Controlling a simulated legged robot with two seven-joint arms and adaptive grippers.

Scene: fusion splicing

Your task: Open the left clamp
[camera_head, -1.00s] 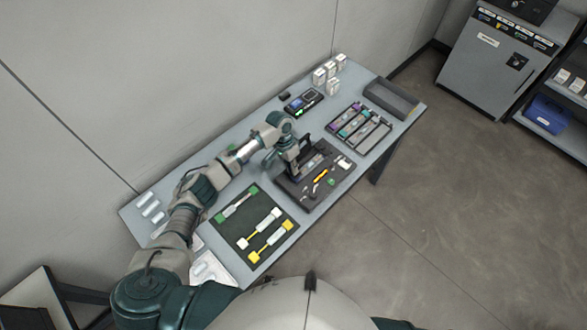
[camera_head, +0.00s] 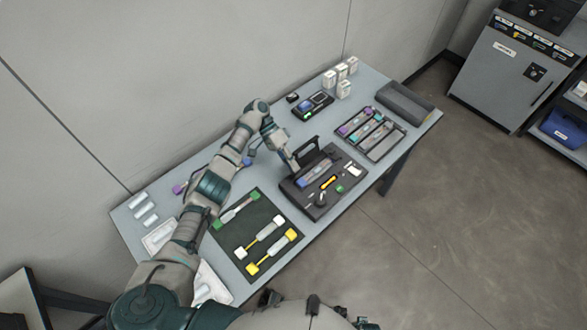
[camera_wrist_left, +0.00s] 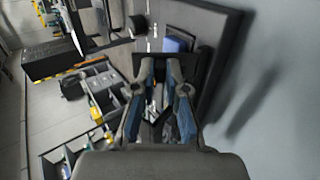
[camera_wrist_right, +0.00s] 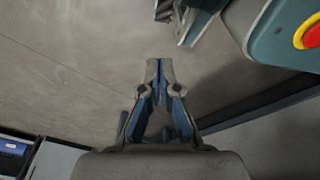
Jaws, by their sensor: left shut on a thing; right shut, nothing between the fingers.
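The dark fusion splicer (camera_head: 318,207) sits on the table with its dark lid (camera_head: 313,147) standing up at the back. My left gripper (camera_head: 297,168) is down at the splicer's left end, beside the lid. In the left wrist view its fingers (camera_wrist_left: 158,62) are closed around a small dark part, which they largely cover; I cannot tell clearly whether this is the left clamp. A blue piece (camera_wrist_left: 178,43) lies just beyond the fingertips. My right gripper (camera_wrist_right: 158,65) is shut and empty, over the floor and away from the splicer.
A dark green mat (camera_head: 240,245) with several connectors lies left of the splicer. A small device (camera_head: 312,105) and white boxes (camera_head: 343,88) stand behind.

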